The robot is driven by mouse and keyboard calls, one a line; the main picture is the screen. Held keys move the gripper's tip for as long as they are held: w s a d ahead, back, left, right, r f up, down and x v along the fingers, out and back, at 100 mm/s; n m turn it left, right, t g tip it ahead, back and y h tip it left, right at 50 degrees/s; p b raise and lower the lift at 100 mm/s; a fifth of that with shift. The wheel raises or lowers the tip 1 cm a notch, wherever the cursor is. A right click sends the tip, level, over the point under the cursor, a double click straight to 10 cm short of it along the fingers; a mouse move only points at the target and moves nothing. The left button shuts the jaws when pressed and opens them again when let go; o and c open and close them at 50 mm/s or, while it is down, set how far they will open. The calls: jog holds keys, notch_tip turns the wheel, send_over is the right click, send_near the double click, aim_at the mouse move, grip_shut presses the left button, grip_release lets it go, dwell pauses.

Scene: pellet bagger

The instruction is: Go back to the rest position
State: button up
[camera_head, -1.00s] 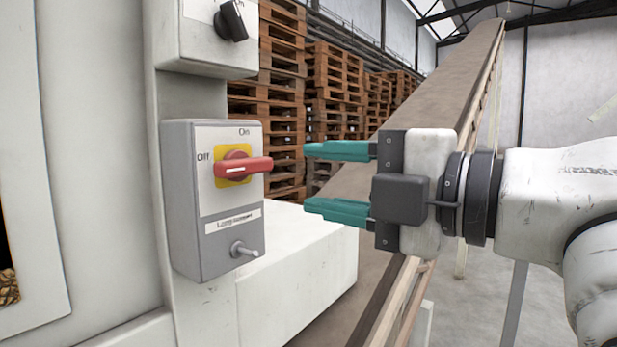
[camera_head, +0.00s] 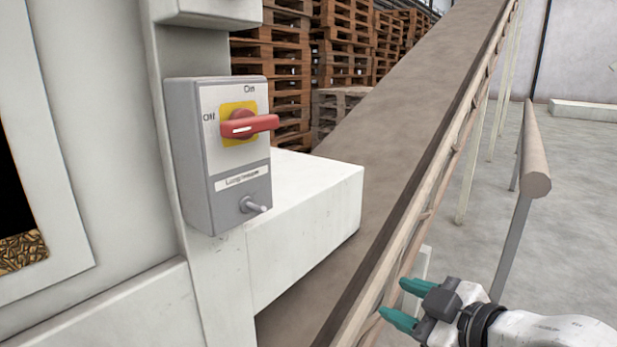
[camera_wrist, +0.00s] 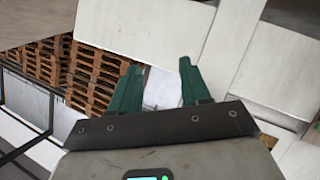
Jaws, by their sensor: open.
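My gripper (camera_head: 406,303) is low at the lower right of the head view, beside the conveyor's side rail. Its two teal fingers are apart with nothing between them. They also show in the wrist view (camera_wrist: 160,82), spread apart. The grey switch box (camera_head: 212,155) is on the machine at the left. Its red handle (camera_head: 249,126) sits on a yellow plate and points right, level. A small metal toggle (camera_head: 253,206) sticks out below it. My gripper is well away from the box, lower and to the right.
A brown conveyor belt (camera_head: 395,115) rises towards the upper right, with a pale side rail (camera_head: 440,190). A white block (camera_head: 305,215) juts out below the switch box. A round-topped post rail (camera_head: 533,150) stands at the right. Pallet stacks (camera_head: 340,45) are behind. Open floor lies at the right.

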jog(key=s+d+f+m+g+h+p, duration=0.1)
jog(key=s+d+f+m+g+h, duration=0.2)
jog(key=s+f, duration=0.5)
jog(key=s+d+f+m+g+h+p, duration=0.1)
jog(key=s+d+f+m+g, duration=0.2)
jog(key=f, duration=0.8)
jog(key=s+d+f+m+g+h, duration=0.1)
jog(key=s+d+f+m, duration=0.1)
jog(key=s, duration=0.5)
jog(key=s+d+f+m+g+h+p, duration=0.1)
jog(key=s+d+f+m+g, duration=0.1)
jog(key=s+f, duration=0.3)
jog(key=s+d+f+m+g+h+p, duration=0.1)
jog(key=s+d+f+m, duration=0.1)
jog(key=s, duration=0.6)
jog(key=shift+s+d+f+g, duration=0.3)
jog(key=shift+d+f+g, duration=0.15)
jog(key=shift+f, duration=0.25)
